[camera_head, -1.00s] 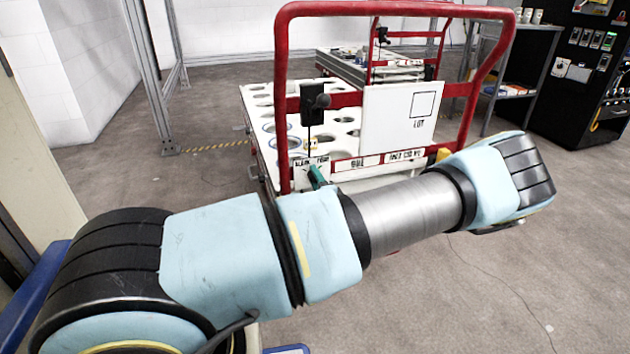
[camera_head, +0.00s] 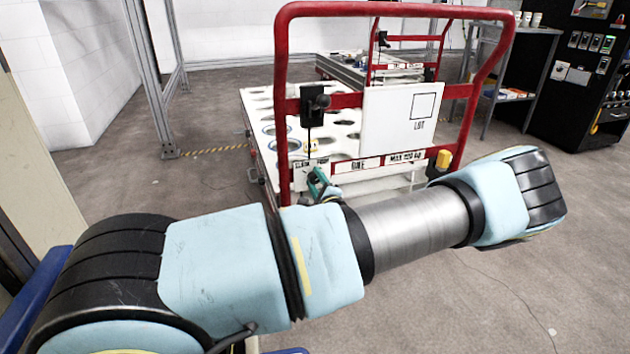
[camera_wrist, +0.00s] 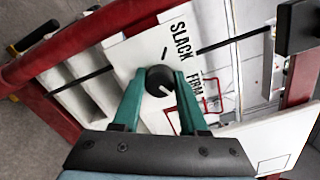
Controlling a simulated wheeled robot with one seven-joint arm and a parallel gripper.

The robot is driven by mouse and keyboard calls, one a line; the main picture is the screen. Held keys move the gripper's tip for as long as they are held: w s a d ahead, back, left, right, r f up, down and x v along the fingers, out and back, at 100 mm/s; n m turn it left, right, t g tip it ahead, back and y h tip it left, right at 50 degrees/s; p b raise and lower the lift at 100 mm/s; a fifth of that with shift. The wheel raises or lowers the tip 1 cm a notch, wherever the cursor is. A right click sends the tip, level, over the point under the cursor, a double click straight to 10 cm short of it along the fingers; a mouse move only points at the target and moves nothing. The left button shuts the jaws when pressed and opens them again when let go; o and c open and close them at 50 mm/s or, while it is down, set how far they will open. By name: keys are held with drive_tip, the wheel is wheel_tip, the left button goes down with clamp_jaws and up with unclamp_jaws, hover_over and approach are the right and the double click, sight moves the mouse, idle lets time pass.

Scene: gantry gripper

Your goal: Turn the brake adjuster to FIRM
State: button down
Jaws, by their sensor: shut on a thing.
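The brake adjuster is a round black knob (camera_wrist: 159,81) with a short white pointer line, on a white plate printed SLACK (camera_wrist: 180,42) and FIRM (camera_wrist: 196,96). In the wrist view the pointer slants toward the lower right, on the FIRM side; whether it meets a mark is unclear. My gripper (camera_wrist: 158,82) has its teal fingers shut on the knob, one on each side. In the head view the teal of my gripper (camera_head: 318,183) shows at the lower left of the cart's front; the knob is hidden there.
The cart's red tube frame (camera_head: 284,100) rises around the work spot. A white LOT board (camera_head: 390,125) and a black box with a ball-ended lever (camera_head: 312,103) hang on it. A second cart stands behind. A shelf and black cabinet (camera_head: 590,80) stand at right. Floor at right is clear.

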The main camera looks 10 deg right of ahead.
drive_tip(key=shift+c, duration=2.2)
unclamp_jaws()
drive_tip(key=s+d+p, duration=0.1)
drive_tip(key=s, duration=0.9)
drive_tip(key=shift+s+d, duration=0.25)
drive_tip(key=shift+s, duration=0.15)
